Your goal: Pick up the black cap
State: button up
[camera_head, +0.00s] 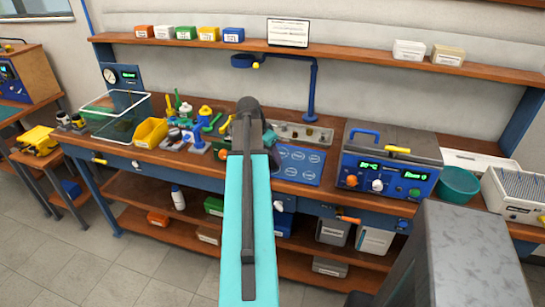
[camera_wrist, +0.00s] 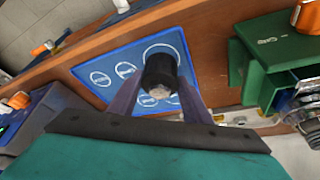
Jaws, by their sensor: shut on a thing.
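The black cap (camera_wrist: 160,69) is a dark, short cylinder in the middle of the wrist view. My gripper (camera_wrist: 160,84) has one dark finger on each side of it and is shut on it. The cap shows over the blue mat (camera_wrist: 90,75), which has white printed circles; I cannot tell how far above the mat it is. In the head view my arm reaches over the bench and hides the cap. The blue mat (camera_head: 291,179) also shows there, just right of my arm.
A green block-like fixture (camera_wrist: 262,60) with metal parts stands right of the mat in the wrist view. In the head view, a yellow bin (camera_head: 150,132) and crowded small parts lie left of my arm. A blue-fronted unit (camera_head: 385,178) stands to the right.

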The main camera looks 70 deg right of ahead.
jog(key=shift+r+b, duration=0.35)
jog(key=shift+r, duration=0.6)
jog(key=s+a+r+b, duration=0.1)
jog(key=s+a+b, duration=0.2)
jog(key=a+b, duration=0.6)
jog(key=a, duration=0.6)
jog(key=shift+r, duration=0.3)
jog(key=shift+s+a+r, duration=0.1)
jog(key=shift+a, duration=0.05)
